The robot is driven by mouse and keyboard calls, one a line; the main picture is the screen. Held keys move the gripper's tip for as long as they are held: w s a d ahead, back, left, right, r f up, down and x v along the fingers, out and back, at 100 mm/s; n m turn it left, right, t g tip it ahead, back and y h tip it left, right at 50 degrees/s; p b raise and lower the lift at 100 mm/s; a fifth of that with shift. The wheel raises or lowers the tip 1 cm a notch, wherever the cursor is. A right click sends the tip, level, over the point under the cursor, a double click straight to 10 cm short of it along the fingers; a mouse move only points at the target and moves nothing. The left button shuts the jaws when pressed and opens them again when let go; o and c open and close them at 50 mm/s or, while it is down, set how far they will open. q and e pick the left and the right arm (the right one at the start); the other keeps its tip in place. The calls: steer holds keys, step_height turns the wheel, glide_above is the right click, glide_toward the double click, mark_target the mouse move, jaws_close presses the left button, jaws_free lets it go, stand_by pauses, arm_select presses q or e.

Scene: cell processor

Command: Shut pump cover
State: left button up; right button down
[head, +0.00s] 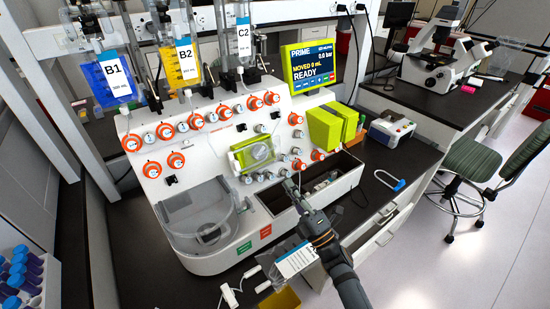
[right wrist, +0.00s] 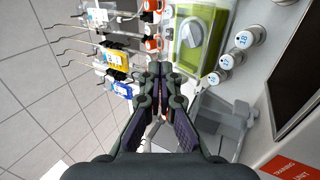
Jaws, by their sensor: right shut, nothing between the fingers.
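The pump (head: 237,161) is a lime-green unit on the white front of the cell processor, with a clear cover (head: 262,152) at it. In the right wrist view the pump (right wrist: 217,22) is at the top right of centre, with a grey rounded part in it. I cannot tell for sure how far the cover stands open. My right gripper (head: 289,186) is shut and empty, to the lower right of the pump and apart from it, above the machine's dark tray. Its fingers (right wrist: 160,72) also show in the right wrist view. My left gripper is not in view.
Orange-ringed knobs (head: 270,98) and grey valves surround the pump. A clear round chamber (head: 208,233) stands at lower left. Green blocks (head: 324,130) and the screen (head: 310,65) are to the right. Fluid bags (head: 113,77) hang at upper left.

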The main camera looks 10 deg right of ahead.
mark_target(269, 154)
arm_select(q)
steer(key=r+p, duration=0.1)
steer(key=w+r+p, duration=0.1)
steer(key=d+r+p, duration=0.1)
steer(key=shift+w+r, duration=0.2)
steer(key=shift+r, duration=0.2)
arm_select(e)
steer(key=x, duration=0.9)
steer(key=shift+a, duration=0.15)
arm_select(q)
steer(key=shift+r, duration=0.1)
arm_select(e)
steer(key=p, duration=0.2)
steer(key=w+r+g+p, duration=0.1)
steer(key=p, duration=0.1)
steer(key=shift+w+a+r+h, duration=0.2)
steer(key=shift+a+h, duration=0.05)
steer(key=shift+h, duration=0.05)
steer(key=shift+w+a, duration=0.1)
steer(key=shift+w, duration=0.15)
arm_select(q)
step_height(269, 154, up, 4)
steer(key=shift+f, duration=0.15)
arm_select(e)
steer(key=shift+w+a, duration=0.1)
steer(key=shift+w, duration=0.15)
